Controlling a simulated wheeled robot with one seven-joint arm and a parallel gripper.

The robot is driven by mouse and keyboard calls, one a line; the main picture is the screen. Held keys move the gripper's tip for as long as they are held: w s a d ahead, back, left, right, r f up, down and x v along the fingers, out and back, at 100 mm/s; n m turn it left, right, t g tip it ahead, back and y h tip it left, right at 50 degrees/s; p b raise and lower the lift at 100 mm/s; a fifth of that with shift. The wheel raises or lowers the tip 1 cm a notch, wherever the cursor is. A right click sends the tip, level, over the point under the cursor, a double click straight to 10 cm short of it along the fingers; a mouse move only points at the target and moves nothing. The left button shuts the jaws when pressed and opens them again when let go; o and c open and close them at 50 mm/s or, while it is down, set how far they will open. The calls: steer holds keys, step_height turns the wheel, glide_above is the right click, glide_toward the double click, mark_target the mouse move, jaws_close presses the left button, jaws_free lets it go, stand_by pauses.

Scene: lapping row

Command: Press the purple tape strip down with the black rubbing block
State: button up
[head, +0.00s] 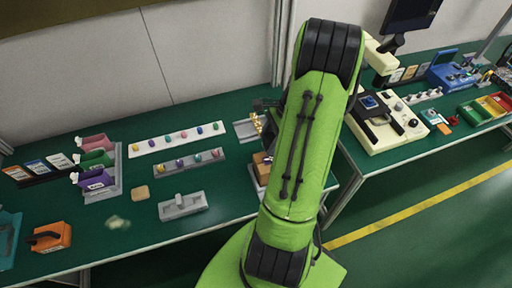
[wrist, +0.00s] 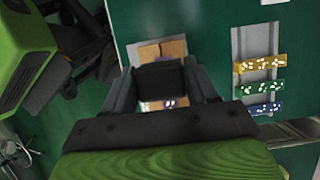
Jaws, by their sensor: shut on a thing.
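My gripper (wrist: 162,92) is shut on the black rubbing block (wrist: 160,78), held between its two fingers in the wrist view. Beyond the block lies a pale holder with tan panels (wrist: 173,48). I cannot tell whether the block touches the strip. In the head view the tan panels (head: 262,168) show just left of my arm, which hides my gripper and the block.
A grey tray (wrist: 246,42) right of the holder bears yellow (wrist: 260,63), green (wrist: 259,88) and blue (wrist: 260,109) strips. In the head view, a grey fixture (head: 183,205) and an orange tool (head: 50,237) stand left. A beige machine (head: 392,130) stands right, beyond a bench gap.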

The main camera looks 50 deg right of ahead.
steer(key=shift+s+d+r, duration=0.1)
steer(key=shift+d+r, duration=0.1)
steer(key=shift+a+f, duration=0.1)
steer(key=shift+a, duration=0.05)
steer(key=shift+f, duration=0.1)
steer(key=shift+f+b, duration=1.85)
steer(key=shift+f, duration=1.05)
steer(key=shift+f, duration=0.6)
step_height(320, 180, up, 7)
steer(key=p, duration=0.6)
steer(key=shift+r+p, duration=0.15)
steer(key=shift+p, duration=0.2)
